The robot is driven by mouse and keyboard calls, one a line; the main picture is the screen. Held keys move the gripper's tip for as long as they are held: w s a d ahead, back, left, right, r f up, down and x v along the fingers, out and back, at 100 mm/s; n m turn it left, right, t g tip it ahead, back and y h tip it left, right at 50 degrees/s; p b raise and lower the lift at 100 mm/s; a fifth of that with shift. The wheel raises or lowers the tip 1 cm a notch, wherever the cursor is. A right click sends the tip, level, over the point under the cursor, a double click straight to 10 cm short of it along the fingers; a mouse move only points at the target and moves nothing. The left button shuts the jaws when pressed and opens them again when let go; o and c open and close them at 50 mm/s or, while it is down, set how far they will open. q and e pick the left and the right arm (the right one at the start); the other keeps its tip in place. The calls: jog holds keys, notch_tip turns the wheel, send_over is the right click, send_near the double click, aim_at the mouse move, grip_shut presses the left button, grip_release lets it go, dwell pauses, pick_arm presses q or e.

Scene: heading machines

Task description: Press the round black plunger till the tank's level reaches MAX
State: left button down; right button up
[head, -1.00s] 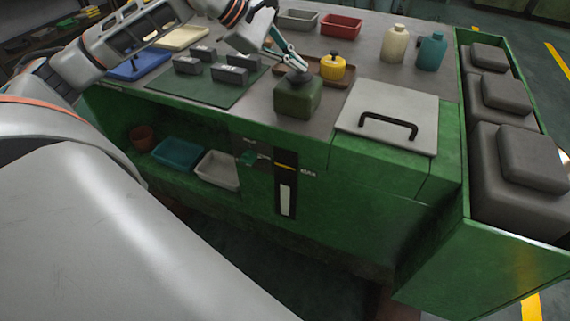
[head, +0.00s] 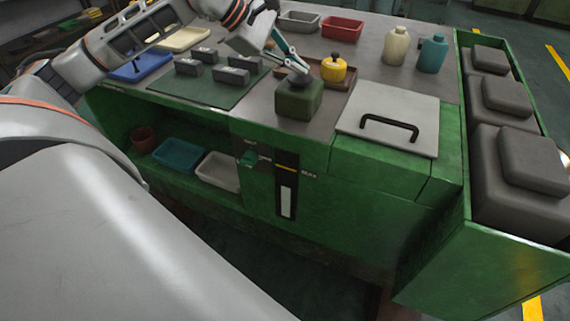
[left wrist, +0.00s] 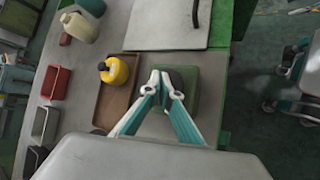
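The round black plunger (head: 298,78) stands on top of a dark green tank block (head: 298,101) near the front edge of the bench. My left gripper (head: 302,69) is right at the plunger from above; whether it touches cannot be told. In the left wrist view its two teal fingers converge, tips together (left wrist: 160,76), over the dark plunger (left wrist: 182,78), partly hiding it. The level gauge (head: 286,201) on the green front panel shows a white column whose top is below the yellow line (head: 286,168) beside the MAX label (head: 308,174). My right gripper is out of view.
A yellow bottle (head: 333,68) on a brown tray stands just behind the block. A grey lid with a black handle (head: 389,128) is to the right. Dark grey blocks sit on a green mat (head: 205,88) to the left.

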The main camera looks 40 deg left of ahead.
aim_at(294, 76)
pick_arm(q)
jog(key=shift+s+f, duration=0.15)
jog(key=shift+f, duration=0.7)
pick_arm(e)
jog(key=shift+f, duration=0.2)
pick_arm(q)
jog(key=shift+f+b, duration=0.45)
jog(key=shift+f, duration=0.15)
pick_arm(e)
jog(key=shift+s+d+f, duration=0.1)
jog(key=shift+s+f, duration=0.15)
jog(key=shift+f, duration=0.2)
pick_arm(q)
jog(key=shift+f, duration=0.2)
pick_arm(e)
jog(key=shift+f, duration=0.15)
pick_arm(q)
jog(key=shift+w+a+r+p, duration=0.1)
jog(key=shift+w+r+p, duration=0.1)
jog(key=shift+r+p, duration=0.55)
jog(key=shift+w+a+r+p, duration=0.15)
jog(key=shift+r+p, duration=0.35)
jog(key=shift+r, duration=0.4)
jog(key=shift+d+r+p, duration=0.1)
jog(key=shift+r+p, duration=1.15)
jog(key=shift+r, duration=0.4)
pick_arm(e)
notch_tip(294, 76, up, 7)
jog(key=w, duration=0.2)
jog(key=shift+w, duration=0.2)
